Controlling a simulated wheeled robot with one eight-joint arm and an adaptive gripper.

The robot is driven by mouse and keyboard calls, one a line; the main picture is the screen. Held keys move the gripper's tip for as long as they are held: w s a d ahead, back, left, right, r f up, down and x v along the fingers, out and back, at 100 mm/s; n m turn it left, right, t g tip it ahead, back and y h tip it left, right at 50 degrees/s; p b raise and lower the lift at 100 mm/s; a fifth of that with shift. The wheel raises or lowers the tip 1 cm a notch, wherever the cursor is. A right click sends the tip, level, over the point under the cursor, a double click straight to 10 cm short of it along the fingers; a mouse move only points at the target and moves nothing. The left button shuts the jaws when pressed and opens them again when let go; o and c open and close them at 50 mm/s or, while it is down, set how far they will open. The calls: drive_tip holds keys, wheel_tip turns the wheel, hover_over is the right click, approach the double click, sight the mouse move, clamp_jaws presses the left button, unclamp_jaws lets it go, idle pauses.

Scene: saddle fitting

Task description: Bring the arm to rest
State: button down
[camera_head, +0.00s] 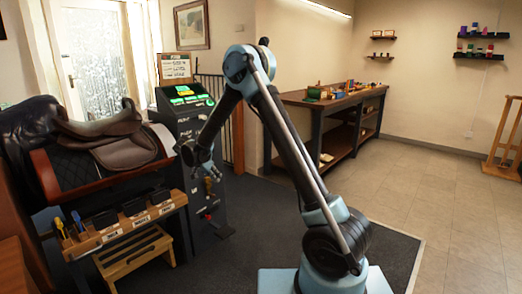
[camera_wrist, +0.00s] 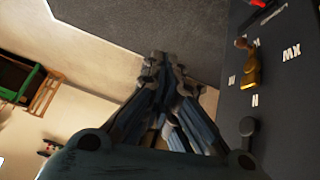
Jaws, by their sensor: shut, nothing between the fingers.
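My arm rises from its base at the lower right of the head view, bends at the top and reaches down to the left. My gripper (camera_head: 213,171) hangs in front of the dark machine (camera_head: 188,118), to the right of the saddle (camera_head: 115,140). In the wrist view my gripper (camera_wrist: 168,62) shows its fingers drawn together at the tips, shut with nothing between them. The machine's dark panel (camera_wrist: 285,95) stands close on the right of the fingers, with a brass-coloured knob (camera_wrist: 250,70) and white letters. I cannot tell whether the fingers touch it.
A wooden holder (camera_head: 125,222) with labelled bins and tools stands below the saddle, above a small wooden stool (camera_head: 135,255). A workbench (camera_head: 330,97) with small items stands along the back wall. Tiled floor (camera_head: 450,200) at the right is clear.

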drive_tip(key=s+d+r+n+g+y, duration=0.1)
drive_tip(key=s+d+r, duration=0.35)
drive_tip(key=d, duration=0.55)
drive_tip(key=s+d+r+n+g, duration=0.1)
drive_tip(key=s+d+r, duration=0.4)
drive_tip(key=d, duration=0.4)
drive_tip(key=s+d+r+n+g+y, duration=0.1)
drive_tip(key=s+d+r, duration=0.4)
drive_tip(key=d, duration=0.5)
drive_tip(key=s+d+n+y, duration=0.1)
drive_tip(key=s+d, duration=0.8)
drive_tip(key=s, duration=0.3)
drive_tip(key=s+d+f+n+y, duration=0.1)
drive_tip(key=s+f, duration=0.2)
drive_tip(key=s, duration=0.4)
drive_tip(key=s+d+f+n+y, duration=0.1)
drive_tip(key=s+d+f, duration=0.1)
drive_tip(key=s+f, duration=0.2)
drive_tip(key=s, duration=0.3)
drive_tip(key=shift+s, duration=0.2)
drive_tip(key=shift+w+f, duration=0.2)
drive_tip(key=shift+w, duration=0.25)
